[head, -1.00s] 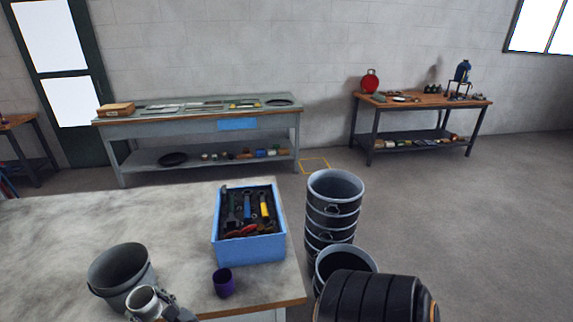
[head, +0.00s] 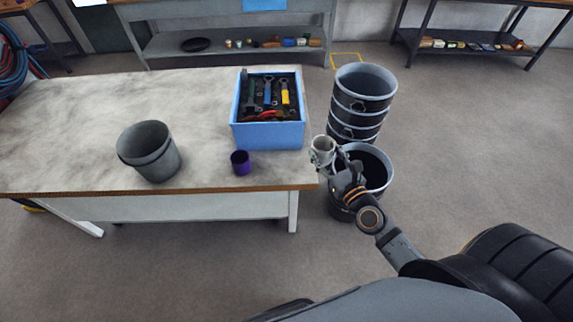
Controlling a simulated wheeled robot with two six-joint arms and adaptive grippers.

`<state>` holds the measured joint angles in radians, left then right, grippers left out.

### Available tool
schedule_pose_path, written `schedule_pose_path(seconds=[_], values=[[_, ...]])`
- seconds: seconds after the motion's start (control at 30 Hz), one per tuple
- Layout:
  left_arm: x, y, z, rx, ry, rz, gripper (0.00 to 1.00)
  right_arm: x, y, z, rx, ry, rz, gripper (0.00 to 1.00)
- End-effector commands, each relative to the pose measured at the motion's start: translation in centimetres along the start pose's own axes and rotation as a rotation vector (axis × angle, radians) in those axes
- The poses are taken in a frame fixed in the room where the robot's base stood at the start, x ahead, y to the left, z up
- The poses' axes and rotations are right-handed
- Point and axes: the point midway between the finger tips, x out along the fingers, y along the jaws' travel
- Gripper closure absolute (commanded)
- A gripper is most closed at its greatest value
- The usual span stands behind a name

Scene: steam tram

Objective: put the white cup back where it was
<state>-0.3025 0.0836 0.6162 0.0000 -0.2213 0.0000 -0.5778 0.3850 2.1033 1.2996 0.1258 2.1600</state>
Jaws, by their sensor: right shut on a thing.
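The white cup (head: 321,152) is held in my right gripper (head: 334,161), which is shut on it. In the head view the cup shows just beyond the right edge of the pale-topped table (head: 75,110), beside the black buckets. Its height relative to the tabletop is hard to tell. The gripper covers part of the cup's right side. My left gripper is not in view.
A purple cup (head: 240,163), a dark grey bucket (head: 150,152) and a blue tool crate (head: 268,136) stand on the table. A stack of black buckets (head: 357,112) and another black bucket (head: 384,188) stand right of it. The table's left part is clear.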

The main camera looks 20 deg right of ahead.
Motion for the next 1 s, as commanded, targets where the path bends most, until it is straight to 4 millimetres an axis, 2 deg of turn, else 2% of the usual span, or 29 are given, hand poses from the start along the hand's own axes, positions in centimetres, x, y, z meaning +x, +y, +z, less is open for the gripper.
schedule_pose_path(seconds=[0.17, 0.27, 0.37, 0.6, 0.67, 0.73, 0.83, 1.0], values=[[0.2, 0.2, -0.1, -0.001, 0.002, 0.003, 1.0, -0.3, -0.2, 0.3, 0.006, -0.005, 0.021, 0.83], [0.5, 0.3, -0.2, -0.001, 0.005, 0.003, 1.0, 0.1, 0.0, -0.1, 0.011, -0.007, 0.016, 0.83], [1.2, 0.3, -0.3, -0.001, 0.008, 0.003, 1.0, 1.8, 1.0, -0.9, 0.016, -0.01, 0.013, 0.83], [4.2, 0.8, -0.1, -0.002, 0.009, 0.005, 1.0, 7.7, 4.9, -4.3, 0.017, -0.008, 0.018, 0.83], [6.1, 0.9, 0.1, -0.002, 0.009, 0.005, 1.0, 8.6, 5.4, -6.4, 0.014, -0.006, 0.018, 0.83], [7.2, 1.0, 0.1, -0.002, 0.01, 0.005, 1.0, 9.5, 6.1, -7.6, 0.013, -0.005, 0.019, 0.83], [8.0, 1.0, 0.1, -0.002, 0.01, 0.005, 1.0, 10.5, 6.7, -8.6, 0.011, -0.005, 0.02, 0.83], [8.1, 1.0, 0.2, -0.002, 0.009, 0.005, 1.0, 10.9, 6.9, -8.7, 0.007, -0.004, 0.019, 0.83]])
